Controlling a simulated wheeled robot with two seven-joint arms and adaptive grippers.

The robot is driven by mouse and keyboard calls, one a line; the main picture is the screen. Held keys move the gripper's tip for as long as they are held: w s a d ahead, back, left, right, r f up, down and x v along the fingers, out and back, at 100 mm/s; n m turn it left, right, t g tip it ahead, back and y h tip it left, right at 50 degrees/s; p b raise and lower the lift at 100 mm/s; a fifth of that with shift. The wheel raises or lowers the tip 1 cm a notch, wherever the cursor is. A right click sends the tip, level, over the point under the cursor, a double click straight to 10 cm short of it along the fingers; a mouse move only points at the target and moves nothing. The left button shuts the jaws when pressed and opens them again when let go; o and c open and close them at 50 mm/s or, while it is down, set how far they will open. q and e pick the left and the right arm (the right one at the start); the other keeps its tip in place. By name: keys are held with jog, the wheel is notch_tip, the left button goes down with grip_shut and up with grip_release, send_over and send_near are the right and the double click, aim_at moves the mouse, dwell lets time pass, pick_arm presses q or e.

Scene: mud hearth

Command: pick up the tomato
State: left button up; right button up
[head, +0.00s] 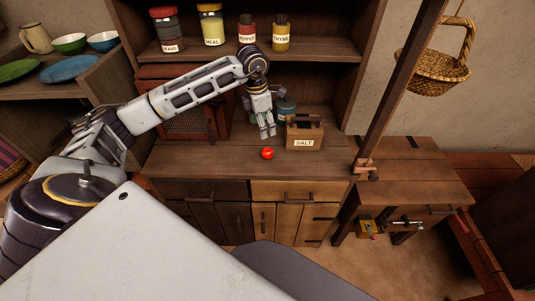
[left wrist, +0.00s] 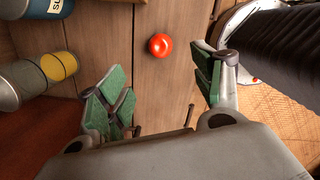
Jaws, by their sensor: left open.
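The small red tomato (head: 267,154) sits on the wooden cabinet top, near its front edge and in front of the salt box (head: 304,132). My left gripper (head: 268,133) hangs just behind and above the tomato, fingers pointing down. In the left wrist view the tomato (left wrist: 160,45) lies beyond the fingertips, between the lines of the two green-padded fingers. My right gripper is in neither view.
A wooden box with a mesh front (head: 185,105) stands left of the gripper. A blue tin (head: 287,107) is behind it. Jars such as the thyme jar (head: 281,35) line the shelf above. The counter left of the tomato is clear.

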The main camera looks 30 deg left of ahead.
pick_arm(q)
send_over(268, 150)
jog(key=f, duration=0.7)
jog(key=shift+s+a+f+p, duration=0.25)
jog(key=shift+s+a+p, duration=0.05)
jog(key=shift+w+f, duration=0.1)
jog(key=shift+f, duration=0.35)
jog(key=shift+f, duration=0.15)
